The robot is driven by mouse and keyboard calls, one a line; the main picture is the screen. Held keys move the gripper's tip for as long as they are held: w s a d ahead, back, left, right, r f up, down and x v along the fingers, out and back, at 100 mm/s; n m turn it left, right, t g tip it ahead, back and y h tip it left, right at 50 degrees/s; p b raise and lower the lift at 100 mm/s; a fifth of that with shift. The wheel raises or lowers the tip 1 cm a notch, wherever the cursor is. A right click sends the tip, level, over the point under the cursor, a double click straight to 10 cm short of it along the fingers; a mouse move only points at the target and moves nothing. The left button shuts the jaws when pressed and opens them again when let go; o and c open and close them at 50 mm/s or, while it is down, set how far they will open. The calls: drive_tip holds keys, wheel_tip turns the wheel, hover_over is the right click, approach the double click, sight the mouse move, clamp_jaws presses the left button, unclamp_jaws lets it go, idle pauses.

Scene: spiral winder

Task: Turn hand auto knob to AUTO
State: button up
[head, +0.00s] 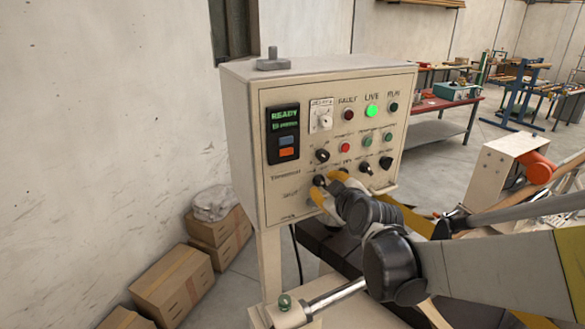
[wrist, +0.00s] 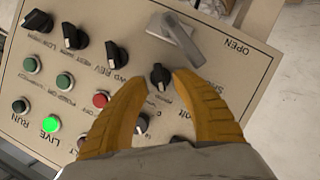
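The control panel (head: 290,205) is a cream box with a lit READY display and rows of knobs and buttons. In the head view my gripper (head: 328,184), with yellow fingers, is at the lower-left knob (head: 319,181) of the bottom row. In the wrist view this small black knob (wrist: 160,75) lies between the fingertips of my gripper (wrist: 161,82). The fingers are apart, one on each side of it, with small gaps showing. Its label is too small to read, so I cannot confirm it is the hand auto knob or its setting.
Neighbouring black knobs (wrist: 117,54) sit close by on the panel. A grey lever (wrist: 178,38) marked OPEN stands just beyond the fingertips. Another knob (wrist: 140,127) is between the fingers, nearer the palm. The green LIVE lamp (head: 371,111) is lit. Cardboard boxes (head: 172,283) lie at left.

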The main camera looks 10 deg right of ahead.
drive_tip(key=shift+x, duration=0.9)
drive_tip(key=shift+c, duration=0.5)
clamp_jaws()
